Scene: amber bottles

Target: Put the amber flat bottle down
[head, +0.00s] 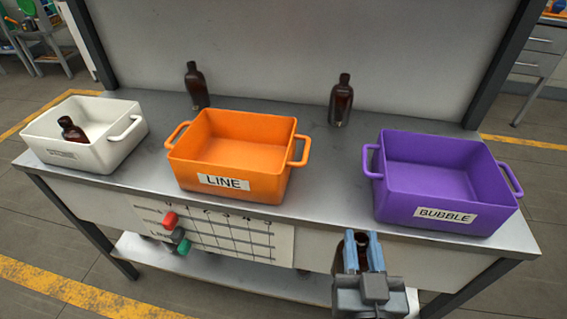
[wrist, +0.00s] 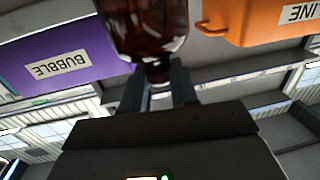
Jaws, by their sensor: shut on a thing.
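My gripper (head: 362,252) is in front of the table's front edge, between the orange and purple bins. It is shut on a dark amber bottle (head: 347,246), mostly hidden behind the fingers in the head view. In the wrist view the bottle's brown glass body (wrist: 150,28) shows large, with the gripper's fingers (wrist: 159,88) on either side of its narrow neck. Two similar amber bottles stand upright at the back of the table, one at left (head: 196,88) and one at right (head: 341,103). Another amber bottle (head: 72,132) is in the white bin.
On the grey table (head: 330,160) stand a white bin (head: 100,160), an orange bin labelled LINE (head: 240,190) and a purple bin labelled BUBBLE (head: 400,205). The orange and purple bins look empty. Bare tabletop lies between them. A panel (head: 300,45) rises behind.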

